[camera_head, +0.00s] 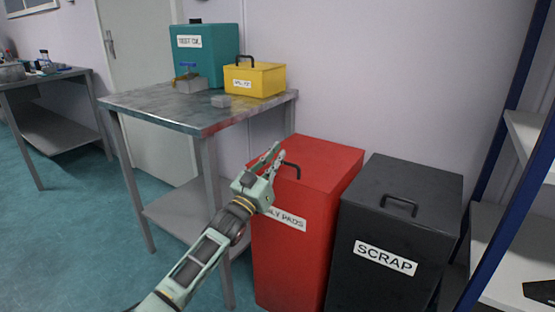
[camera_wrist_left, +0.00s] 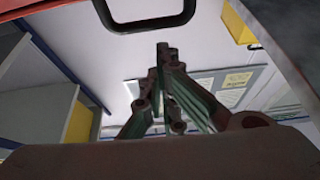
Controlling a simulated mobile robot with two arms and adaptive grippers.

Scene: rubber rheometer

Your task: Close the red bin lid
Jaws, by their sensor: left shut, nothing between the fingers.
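The red bin (camera_head: 290,258) stands on the floor, its label partly hidden by my left arm. Its red lid (camera_head: 325,160) lies flat across the top, with no gap that I can see. The lid's dark handle (camera_head: 291,166) is just beside my left gripper (camera_head: 274,153). The gripper is shut and empty, over the lid's left edge; I cannot tell if it touches the lid. In the left wrist view, the shut fingers (camera_wrist_left: 163,75) point up toward the black handle (camera_wrist_left: 145,22), apart from it in the picture, with a red edge at the top left. My right gripper is not in view.
A black SCRAP bin (camera_head: 385,270) stands close on the right. A metal table (camera_head: 165,108) at the left carries a teal box (camera_head: 215,62) and a yellow box (camera_head: 262,85). A blue-framed shelf (camera_head: 503,250) bounds the far right.

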